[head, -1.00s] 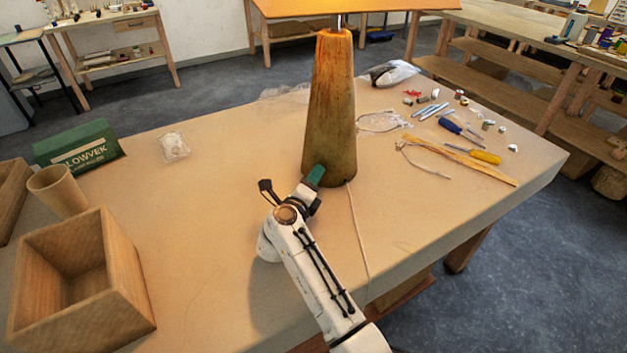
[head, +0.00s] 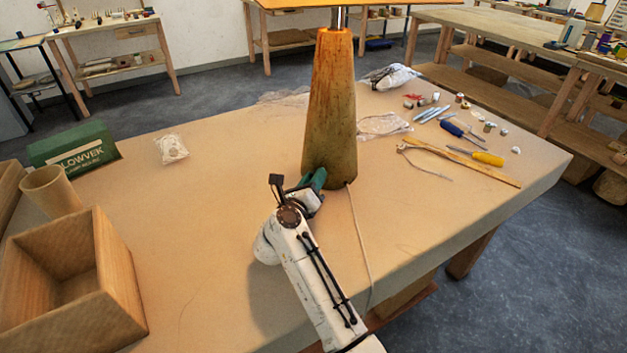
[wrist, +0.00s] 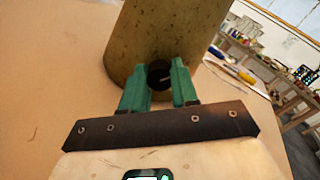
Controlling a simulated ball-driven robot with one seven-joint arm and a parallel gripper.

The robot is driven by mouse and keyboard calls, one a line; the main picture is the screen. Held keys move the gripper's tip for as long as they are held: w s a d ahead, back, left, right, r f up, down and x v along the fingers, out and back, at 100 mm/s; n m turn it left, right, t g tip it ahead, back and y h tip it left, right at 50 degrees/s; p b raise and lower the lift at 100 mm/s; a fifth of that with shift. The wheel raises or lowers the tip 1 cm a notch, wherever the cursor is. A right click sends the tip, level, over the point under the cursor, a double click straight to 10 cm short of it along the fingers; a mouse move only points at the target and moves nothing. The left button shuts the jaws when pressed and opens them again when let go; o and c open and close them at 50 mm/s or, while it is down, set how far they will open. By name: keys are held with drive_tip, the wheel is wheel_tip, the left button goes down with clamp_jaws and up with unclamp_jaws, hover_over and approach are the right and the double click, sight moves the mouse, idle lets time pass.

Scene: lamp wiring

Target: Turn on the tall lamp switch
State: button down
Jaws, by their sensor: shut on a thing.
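The tall lamp has a tapered, orange-brown base (head: 331,100) standing on the table. Only the lower edge of its orange shade (head: 365,3) shows at the top of the head view; the bulb is out of view. A round black switch knob (wrist: 159,76) with a pale line sits low on the base in the wrist view. My gripper (head: 317,179) is at the near lower side of the base. In the wrist view the green fingers of my gripper (wrist: 159,70) are on either side of the knob, shut on it. The knob is hidden in the head view.
A pale cord (head: 361,240) runs from the base over the front table edge. An open wooden box (head: 120,270), a cardboard tube (head: 55,190) and a green box (head: 75,148) stand left. Screwdrivers (head: 475,156) and small parts lie right.

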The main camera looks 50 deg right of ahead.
drive_tip(key=shift+f, duration=0.15)
drive_tip(key=c, duration=0.9)
unclamp_jaws()
drive_tip(key=shift+o, duration=0.2)
drive_tip(key=v, duration=1.1)
drive_tip(key=shift+b, duration=0.4)
drive_tip(key=shift+w, duration=0.1)
